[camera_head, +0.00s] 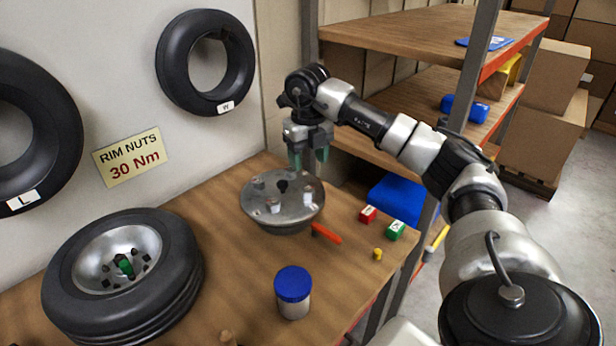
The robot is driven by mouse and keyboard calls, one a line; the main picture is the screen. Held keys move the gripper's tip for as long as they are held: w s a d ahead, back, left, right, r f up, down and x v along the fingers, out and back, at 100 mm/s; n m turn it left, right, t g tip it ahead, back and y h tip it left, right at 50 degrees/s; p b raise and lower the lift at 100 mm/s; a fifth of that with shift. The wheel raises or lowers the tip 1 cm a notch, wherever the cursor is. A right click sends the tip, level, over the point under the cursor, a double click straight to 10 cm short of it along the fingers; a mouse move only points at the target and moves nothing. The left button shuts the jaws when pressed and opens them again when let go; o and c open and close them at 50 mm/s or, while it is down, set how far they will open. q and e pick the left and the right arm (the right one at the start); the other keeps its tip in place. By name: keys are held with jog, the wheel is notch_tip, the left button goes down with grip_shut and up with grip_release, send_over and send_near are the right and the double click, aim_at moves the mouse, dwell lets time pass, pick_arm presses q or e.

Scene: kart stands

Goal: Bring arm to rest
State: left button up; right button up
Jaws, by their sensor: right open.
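My right arm reaches in from the right in the head view. Its gripper (309,160) points down over the far right part of the round grey metal plate (284,222) on the wooden bench. The jaws are apart, with greenish fingertips, and I see nothing between them. The plate carries several small pale and dark pieces on top. Whether the fingertips touch the plate or a piece on it, I cannot tell. My left gripper does not show.
A wheel with a tyre (75,310) lies on the bench at left. Shelves (430,38) rise behind my arm.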

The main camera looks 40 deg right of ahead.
notch_tip(320, 180, up, 2)
jog(key=shift+r, duration=0.1)
dwell(0.5)
